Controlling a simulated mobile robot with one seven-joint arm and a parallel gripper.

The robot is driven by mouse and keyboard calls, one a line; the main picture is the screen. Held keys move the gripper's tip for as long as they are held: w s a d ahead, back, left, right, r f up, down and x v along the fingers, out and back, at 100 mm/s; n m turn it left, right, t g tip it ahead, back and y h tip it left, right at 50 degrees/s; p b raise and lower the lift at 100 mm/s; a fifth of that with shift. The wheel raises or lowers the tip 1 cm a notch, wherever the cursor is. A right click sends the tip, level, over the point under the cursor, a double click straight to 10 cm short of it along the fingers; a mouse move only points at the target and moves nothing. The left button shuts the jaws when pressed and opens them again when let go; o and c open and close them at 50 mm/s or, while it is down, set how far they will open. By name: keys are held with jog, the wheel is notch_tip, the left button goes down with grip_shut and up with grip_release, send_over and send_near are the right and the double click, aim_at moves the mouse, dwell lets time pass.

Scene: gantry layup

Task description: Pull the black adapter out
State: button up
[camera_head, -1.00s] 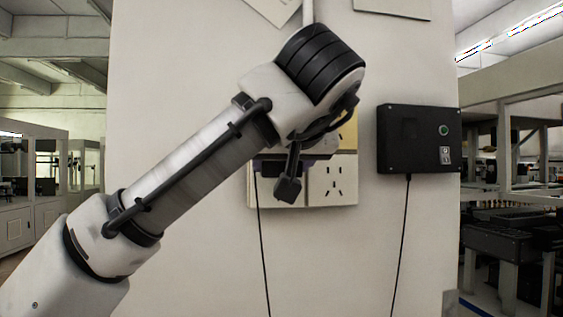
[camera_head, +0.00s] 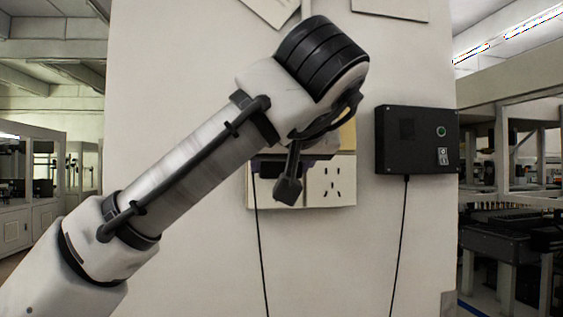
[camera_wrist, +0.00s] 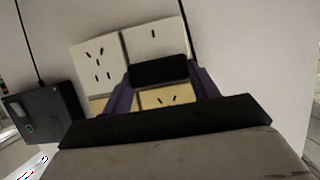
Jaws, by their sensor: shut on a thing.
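The black adapter (camera_wrist: 158,70) is a dark block in front of a white socket panel (camera_wrist: 100,62) in the wrist view. The purple fingers of my gripper (camera_wrist: 161,76) stand on both sides of it, shut on it. A thin black cable (camera_wrist: 188,28) runs off at the upper right of the adapter. I cannot tell whether there is a gap between adapter and panel. In the head view, my arm hides most of the gripper and adapter; the panel (camera_head: 331,188) shows to the right and below.
A black box with a green button (camera_head: 417,140) is on the wall right of the panel, its cable (camera_head: 398,245) hanging down. It shows in the wrist view (camera_wrist: 42,112) at left. Yellowish sockets (camera_wrist: 165,99) adjoin the white ones. The wall below the panel is clear except for cables.

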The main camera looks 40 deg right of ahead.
aim_at(282, 170)
jog(key=shift+s+a+b, duration=0.2)
jog(key=shift+s+a, duration=0.25)
jog(key=shift+s, duration=0.25)
jog(key=shift+s+a+b, duration=0.15)
jog(key=shift+s+a, duration=0.3)
jog(key=shift+s, duration=0.25)
